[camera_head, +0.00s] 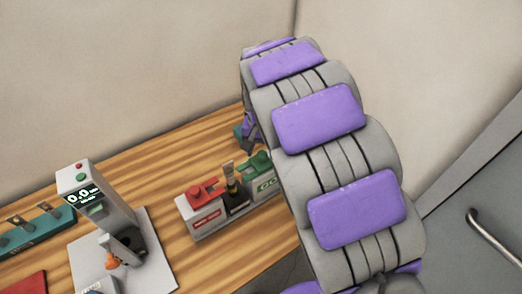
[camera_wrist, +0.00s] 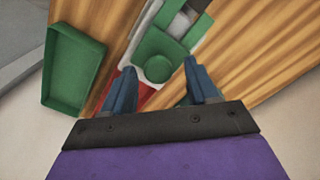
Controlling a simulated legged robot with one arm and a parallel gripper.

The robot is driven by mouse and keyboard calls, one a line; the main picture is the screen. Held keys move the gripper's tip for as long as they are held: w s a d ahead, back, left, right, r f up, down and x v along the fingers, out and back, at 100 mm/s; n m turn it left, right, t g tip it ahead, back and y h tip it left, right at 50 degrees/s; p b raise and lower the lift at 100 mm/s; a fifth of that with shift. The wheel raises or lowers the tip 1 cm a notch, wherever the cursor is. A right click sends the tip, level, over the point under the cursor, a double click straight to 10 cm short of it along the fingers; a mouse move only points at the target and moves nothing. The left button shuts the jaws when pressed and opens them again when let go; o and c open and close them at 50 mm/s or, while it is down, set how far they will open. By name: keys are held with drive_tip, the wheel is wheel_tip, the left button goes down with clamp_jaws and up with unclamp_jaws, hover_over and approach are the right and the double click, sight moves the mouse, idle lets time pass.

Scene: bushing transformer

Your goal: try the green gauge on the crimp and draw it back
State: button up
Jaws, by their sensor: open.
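The green gauge (camera_head: 261,162) sits at the right end of a small grey block on the wooden table, partly hidden by my arm. A red gauge (camera_head: 205,191) sits at the block's left end. A dark upright piece with a tan top (camera_head: 230,180), possibly the crimp, stands between them. In the wrist view, my gripper (camera_wrist: 159,66) is open, with its two blue fingers on either side of the green gauge's round knob (camera_wrist: 158,69). I cannot tell whether either finger touches it. In the head view my arm mostly hides the gripper.
A grey device with a 0.0 display (camera_head: 84,196) stands on a pale plate at left. A teal rack (camera_head: 36,232) lies farther left, with a red item (camera_head: 24,285) below it. A green tray (camera_wrist: 73,67) shows in the wrist view. Bare wood (camera_head: 160,160) lies behind the block.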

drive_tip(key=shift+f, duration=0.15)
drive_tip(key=shift+c, duration=0.2)
clamp_jaws()
idle(0.3)
